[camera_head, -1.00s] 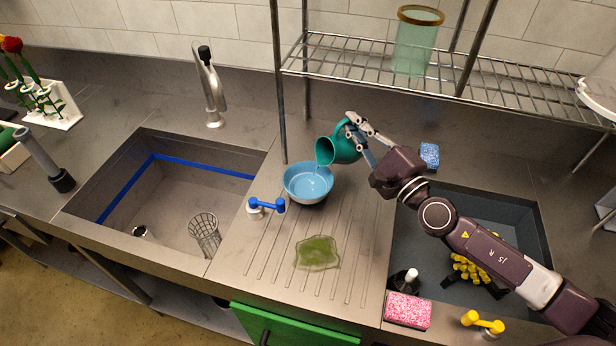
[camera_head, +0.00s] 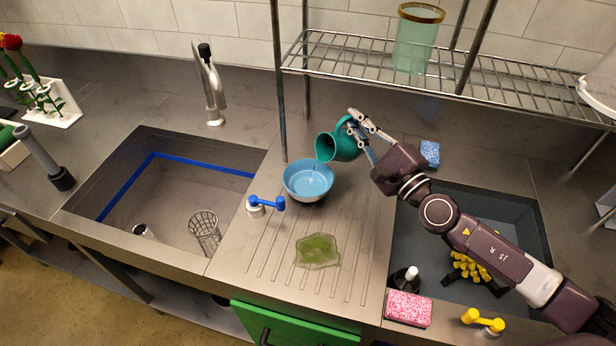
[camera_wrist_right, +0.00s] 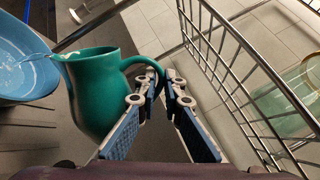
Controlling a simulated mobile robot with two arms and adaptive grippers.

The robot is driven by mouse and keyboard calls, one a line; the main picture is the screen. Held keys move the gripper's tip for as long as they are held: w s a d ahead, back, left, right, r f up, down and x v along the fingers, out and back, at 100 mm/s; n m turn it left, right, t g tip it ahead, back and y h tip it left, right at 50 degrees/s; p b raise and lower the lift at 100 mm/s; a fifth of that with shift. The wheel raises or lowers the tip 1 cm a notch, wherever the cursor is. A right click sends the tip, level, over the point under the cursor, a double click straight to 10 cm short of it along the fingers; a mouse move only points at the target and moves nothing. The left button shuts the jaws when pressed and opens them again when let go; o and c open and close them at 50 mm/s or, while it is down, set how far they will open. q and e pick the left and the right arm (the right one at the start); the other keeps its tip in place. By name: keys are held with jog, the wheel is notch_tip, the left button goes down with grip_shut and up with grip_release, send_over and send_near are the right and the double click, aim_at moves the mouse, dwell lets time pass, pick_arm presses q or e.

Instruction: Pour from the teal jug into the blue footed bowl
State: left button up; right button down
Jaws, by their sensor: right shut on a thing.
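The teal jug (camera_head: 338,143) is tilted with its mouth toward the left, over the right rim of the blue footed bowl (camera_head: 308,182). A thin pale stream runs from its lip into the bowl, and the bowl holds some liquid. My right gripper (camera_head: 359,128) is shut on the jug's handle from the right. In the right wrist view the jug (camera_wrist_right: 98,92) hangs left of the fingers (camera_wrist_right: 160,90), which close on its handle, and the bowl (camera_wrist_right: 25,68) is at the left edge. My left gripper is out of view.
A wire shelf (camera_head: 350,62) with a green glass vase (camera_head: 416,40) stands behind. A blue sponge (camera_head: 430,153) and a dark basin (camera_head: 515,215) lie to the right.

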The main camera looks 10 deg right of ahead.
jog(key=shift+w+d+f+m+h+p, duration=0.1)
jog(key=shift+w+d+m+h+p, duration=0.1)
jog(key=shift+d+m+p, duration=0.3)
jog(key=shift+w+d+f+m+h+p, duration=0.15)
jog(key=shift+m+p, duration=0.1)
jog(key=shift+m, duration=0.45)
jog(key=shift+w+d+f+m, duration=0.15)
jog(key=shift+d+f+m, duration=0.1)
jog(key=shift+m, duration=0.3)
jog(key=shift+w+d+f+m, duration=0.1)
jog(key=shift+f+m, duration=0.1)
jog(key=shift+m, duration=0.35)
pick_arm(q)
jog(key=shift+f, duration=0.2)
pick_arm(e)
jog(key=shift+w+d+f+m, duration=0.15)
jog(key=shift+d+m, duration=0.15)
jog(key=shift+m, duration=0.2)
